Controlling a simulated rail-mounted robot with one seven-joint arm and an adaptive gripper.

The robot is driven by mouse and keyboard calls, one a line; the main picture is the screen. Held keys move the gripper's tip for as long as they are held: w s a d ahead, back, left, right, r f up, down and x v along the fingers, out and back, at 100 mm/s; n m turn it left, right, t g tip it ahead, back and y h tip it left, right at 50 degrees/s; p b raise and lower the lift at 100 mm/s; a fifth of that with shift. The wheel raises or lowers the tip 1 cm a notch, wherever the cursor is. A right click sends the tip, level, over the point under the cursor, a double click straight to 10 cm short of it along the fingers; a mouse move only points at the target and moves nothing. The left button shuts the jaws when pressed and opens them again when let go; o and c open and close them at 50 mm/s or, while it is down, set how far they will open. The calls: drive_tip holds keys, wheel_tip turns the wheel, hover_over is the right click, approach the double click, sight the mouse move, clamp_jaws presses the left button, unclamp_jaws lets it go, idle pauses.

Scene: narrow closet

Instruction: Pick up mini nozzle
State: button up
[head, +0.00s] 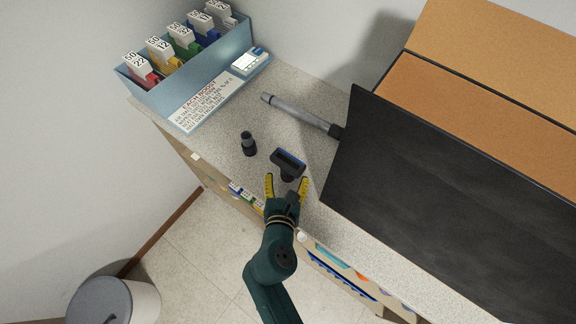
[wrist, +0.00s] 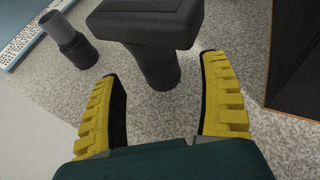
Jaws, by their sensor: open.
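A black T-shaped nozzle (head: 287,161) with a wide flat head and a short round neck is on the speckled counter, near its front edge. It also shows in the wrist view (wrist: 150,25), its neck towards my gripper. It looks like the mini nozzle. My gripper (head: 287,180) has yellow fingers and is open and empty. In the wrist view my gripper (wrist: 162,68) has a finger on each side of the neck's line, with bare counter between them.
A grey tube (head: 300,113) lies behind the nozzle. A large black panel and cardboard box (head: 480,105) fill the right. A blue bin (head: 190,62) of labelled cards and a sign stand at the back left. A lidded bin (head: 115,300) is on the floor.

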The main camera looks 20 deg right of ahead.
sight(287, 177)
drive_tip(key=x, duration=0.3)
drive_tip(key=shift+w+f, duration=0.1)
drive_tip(key=c, duration=1.4)
drive_tip(key=shift+o, duration=0.2)
